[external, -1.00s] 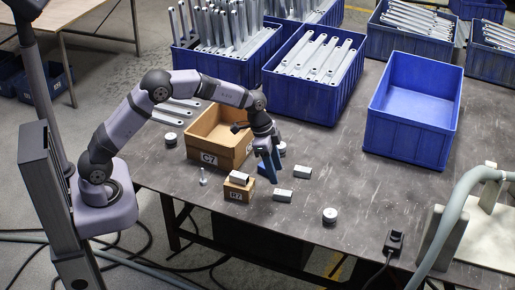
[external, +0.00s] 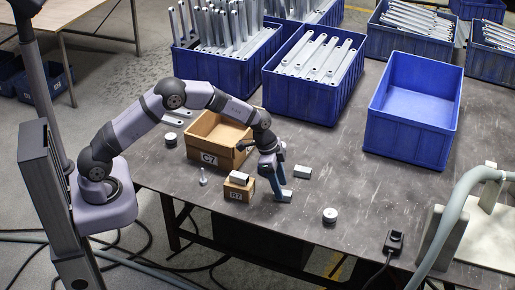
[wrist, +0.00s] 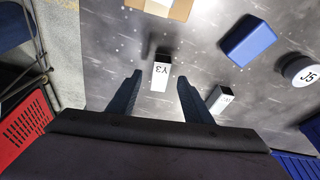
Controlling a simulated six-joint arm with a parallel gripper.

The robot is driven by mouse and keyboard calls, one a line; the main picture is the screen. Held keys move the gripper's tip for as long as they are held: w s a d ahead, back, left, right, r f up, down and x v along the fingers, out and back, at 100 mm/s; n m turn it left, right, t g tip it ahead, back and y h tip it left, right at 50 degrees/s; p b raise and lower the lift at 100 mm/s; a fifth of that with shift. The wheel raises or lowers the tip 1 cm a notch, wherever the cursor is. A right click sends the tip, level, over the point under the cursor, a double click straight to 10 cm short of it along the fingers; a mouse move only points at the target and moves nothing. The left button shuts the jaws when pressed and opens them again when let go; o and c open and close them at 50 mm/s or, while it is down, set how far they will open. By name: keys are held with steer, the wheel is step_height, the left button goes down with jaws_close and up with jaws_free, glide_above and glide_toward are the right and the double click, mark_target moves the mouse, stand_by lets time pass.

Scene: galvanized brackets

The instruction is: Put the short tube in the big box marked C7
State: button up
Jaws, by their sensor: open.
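A short grey metal tube marked Y3 (wrist: 160,76) lies on the table; its edge shows beside my fingers in the external view (external: 288,196). My gripper (external: 281,197) is low over this tube. In the wrist view my gripper (wrist: 158,79) is open, with one finger on each side of the tube; I cannot tell whether they touch it. The big open cardboard box marked C7 (external: 222,161) stands to the left, behind the small box. A similar tube (external: 303,172) lies to the right, and it also shows in the wrist view (wrist: 220,99).
A small box marked R7 (external: 238,193) carries another tube (external: 239,178). A blue block (wrist: 248,41) and a round part marked J5 (wrist: 303,69) lie nearby. A round part (external: 330,215) and a bolt (external: 203,179) stand apart. Blue crates (external: 412,131) line the back.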

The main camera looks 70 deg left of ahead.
steer(key=shift+x, duration=1.25)
jaws_close()
steer(key=shift+r, duration=0.1)
step_height(320, 180, up, 10)
steer(key=b, duration=0.1)
